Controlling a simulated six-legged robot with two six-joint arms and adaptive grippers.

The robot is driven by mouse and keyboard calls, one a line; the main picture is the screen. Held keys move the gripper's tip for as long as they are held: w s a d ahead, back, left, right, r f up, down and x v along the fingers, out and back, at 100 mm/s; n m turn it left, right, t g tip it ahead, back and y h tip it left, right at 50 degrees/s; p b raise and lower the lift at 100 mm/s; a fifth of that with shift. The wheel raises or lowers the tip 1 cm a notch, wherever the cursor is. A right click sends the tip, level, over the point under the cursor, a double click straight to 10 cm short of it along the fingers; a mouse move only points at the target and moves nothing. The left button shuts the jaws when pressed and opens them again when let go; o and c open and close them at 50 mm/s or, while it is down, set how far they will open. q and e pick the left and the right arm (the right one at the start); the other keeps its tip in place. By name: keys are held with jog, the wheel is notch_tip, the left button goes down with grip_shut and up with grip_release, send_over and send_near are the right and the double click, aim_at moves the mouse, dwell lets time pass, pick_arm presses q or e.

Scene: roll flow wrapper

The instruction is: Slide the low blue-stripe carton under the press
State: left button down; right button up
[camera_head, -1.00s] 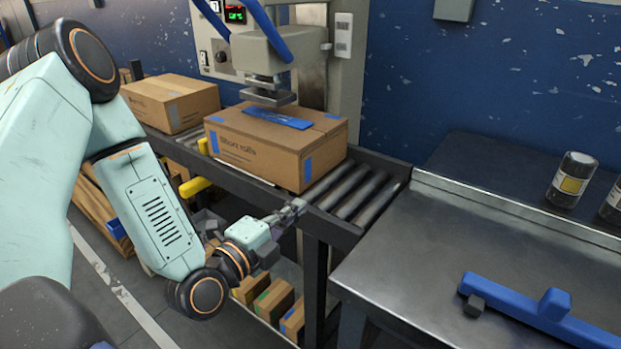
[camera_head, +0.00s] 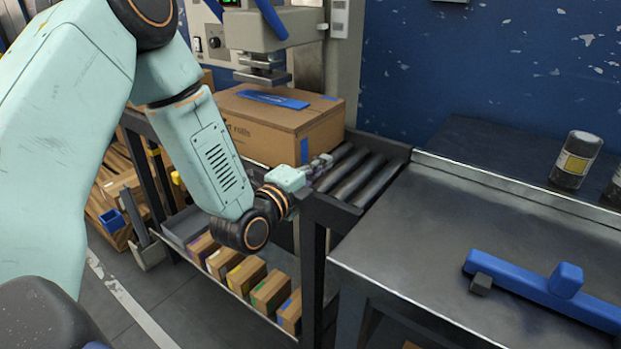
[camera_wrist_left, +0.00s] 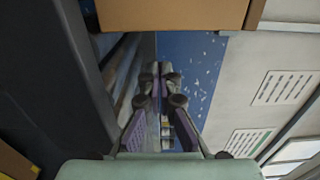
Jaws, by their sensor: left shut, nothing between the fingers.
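A brown carton (camera_head: 282,124) with a blue stripe on top and blue tape on its corner lies on the roller conveyor. The press head (camera_head: 262,74) hangs just above and behind its rear left part, apart from its top. My left gripper (camera_head: 326,162) is shut and empty, at the carton's near right end over the rollers. Whether it touches the carton, I cannot tell. My left forearm hides the carton's left part. In the left wrist view the closed fingers (camera_wrist_left: 158,75) point ahead, and a brown carton face (camera_wrist_left: 172,15) shows at the top. My right gripper is out of view.
Bare rollers (camera_head: 352,172) lie right of the carton, then a steel table (camera_head: 440,240) with a blue bar-shaped tool (camera_head: 540,290) and dark jars (camera_head: 576,160). Small cartons (camera_head: 246,274) stand on a shelf below. Another carton (camera_head: 207,78) is mostly hidden behind my arm.

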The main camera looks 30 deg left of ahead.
aim_at(287, 157)
pick_arm(q)
jog(key=shift+w+a, duration=0.2)
jog(key=shift+a, duration=0.5)
jog(key=shift+w+a, duration=0.15)
jog(key=shift+a, duration=0.55)
jog(key=shift+w+a, duration=0.3)
jog(key=shift+a, duration=0.15)
jog(key=shift+w+a+r, duration=0.1)
jog(key=shift+w+a, duration=0.05)
jog(key=shift+a, duration=0.25)
jog(key=a+p, duration=0.2)
jog(key=shift+w+a+p, duration=0.25)
jog(key=shift+w+p, duration=0.15)
jog(key=shift+a, duration=0.2)
jog(key=shift+w+r, duration=0.1)
jog(key=shift+r, duration=0.05)
